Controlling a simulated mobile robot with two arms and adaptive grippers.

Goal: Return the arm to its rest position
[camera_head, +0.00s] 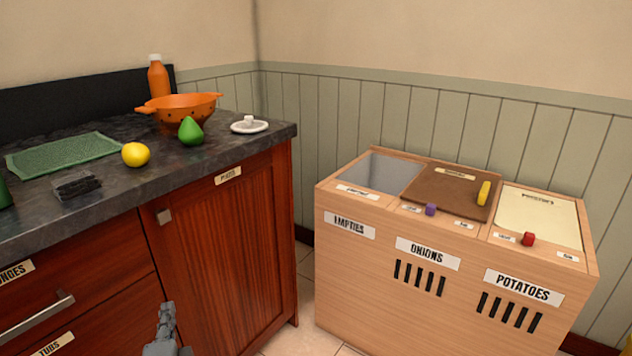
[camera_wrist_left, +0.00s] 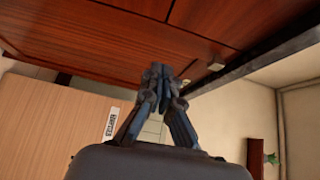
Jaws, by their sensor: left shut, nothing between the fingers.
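My left gripper (camera_head: 166,322) is at the bottom of the head view, in front of the red wood cabinet. Its fingers are together and hold nothing. In the left wrist view the same gripper (camera_wrist_left: 160,72) shows with its fingertips meeting, below the dark counter edge and near the cabinet front (camera_wrist_left: 120,35). It appears apart from the cabinet. My right gripper is in neither view.
A dark counter (camera_head: 110,190) holds a green mat (camera_head: 65,153), lemon (camera_head: 136,154), pear (camera_head: 191,131), orange colander (camera_head: 183,107), bottle (camera_head: 158,78) and white dish (camera_head: 250,126). A wooden bin unit (camera_head: 380,285) stands right. Tiled floor lies between cabinet and bins.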

